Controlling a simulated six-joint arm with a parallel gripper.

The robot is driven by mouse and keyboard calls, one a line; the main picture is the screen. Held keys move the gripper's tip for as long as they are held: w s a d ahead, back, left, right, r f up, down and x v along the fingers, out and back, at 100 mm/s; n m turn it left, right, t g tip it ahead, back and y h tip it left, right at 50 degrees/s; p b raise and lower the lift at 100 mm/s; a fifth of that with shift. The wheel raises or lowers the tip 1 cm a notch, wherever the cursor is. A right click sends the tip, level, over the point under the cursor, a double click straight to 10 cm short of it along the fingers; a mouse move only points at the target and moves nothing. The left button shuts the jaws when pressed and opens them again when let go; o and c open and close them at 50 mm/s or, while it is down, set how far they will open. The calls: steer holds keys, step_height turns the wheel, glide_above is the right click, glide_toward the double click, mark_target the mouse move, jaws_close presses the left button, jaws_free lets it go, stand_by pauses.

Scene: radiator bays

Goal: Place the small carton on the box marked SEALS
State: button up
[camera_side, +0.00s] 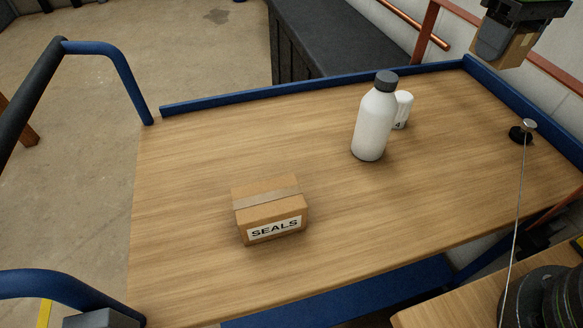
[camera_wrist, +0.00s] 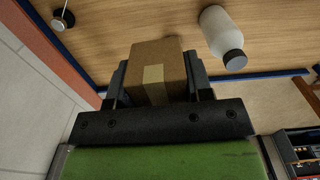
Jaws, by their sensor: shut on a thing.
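The box marked SEALS (camera_side: 268,205) is a brown carton with tape across its top and a white label on its front. It sits upright on the wooden cart top, left of centre in the side view. My gripper (camera_side: 505,40) is at the top right of the side view, high above the far right part of the cart. It is shut on the small carton (camera_wrist: 159,66), which shows between the two dark fingers in the wrist view with a tape strip on it. In the side view part of the small carton (camera_side: 517,50) shows below the gripper. The SEALS box is not in the wrist view.
A white bottle with a grey cap (camera_side: 372,125) stands between my gripper and the SEALS box, with a white cup (camera_side: 403,109) just behind it. A black knob-like piece with a wire (camera_side: 522,133) is at the right edge. The wood (camera_side: 190,170) around the SEALS box is clear.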

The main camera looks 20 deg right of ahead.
steer(key=w+a, duration=0.3)
steer(key=a, duration=0.5)
glide_above(289, 195)
step_height(289, 195, down, 2)
step_height(289, 195, down, 13)
steer(key=shift+f, duration=0.1)
steer(key=shift+f, duration=0.15)
steer(key=o, duration=0.9)
steer(key=shift+o, duration=0.2)
